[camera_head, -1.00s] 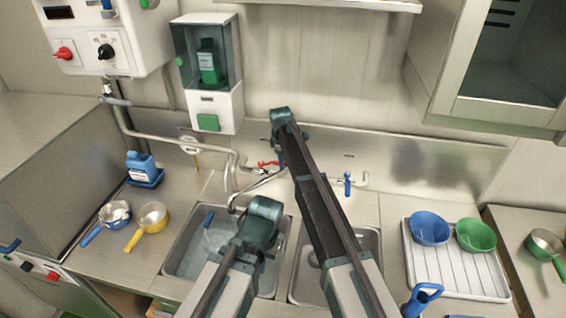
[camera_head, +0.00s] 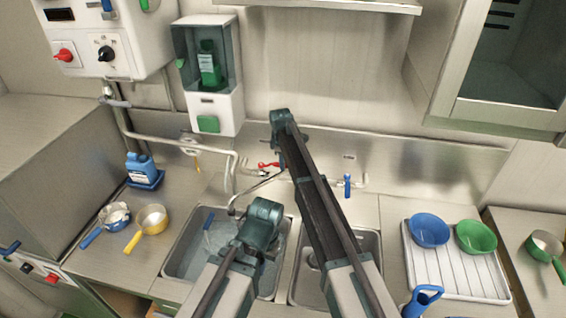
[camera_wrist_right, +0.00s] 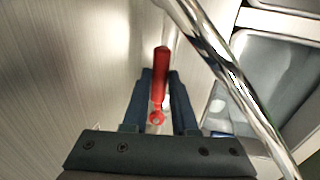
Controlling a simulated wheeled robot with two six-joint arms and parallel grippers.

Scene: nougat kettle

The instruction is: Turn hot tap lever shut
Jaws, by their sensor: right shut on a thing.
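The red hot tap lever (camera_head: 267,164) is on the tap at the back of the sink. In the right wrist view the red lever (camera_wrist_right: 161,72) lies lengthwise between the dark fingers of my right gripper (camera_wrist_right: 159,85), which is shut on it. In the head view that gripper is mostly hidden behind my right arm. The chrome spout (camera_wrist_right: 225,65) passes close to the right of the fingers. A blue tap lever (camera_head: 347,186) stands upright to the right. My left arm is bent over the left basin; its gripper does not show.
The left basin (camera_head: 181,258) holds a blue-handled item partly hidden by my arm. A blue-handled pan (camera_head: 114,214) and yellow-handled pan (camera_head: 151,218) stand left. A white rack (camera_head: 455,280) with blue and green bowls stands right.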

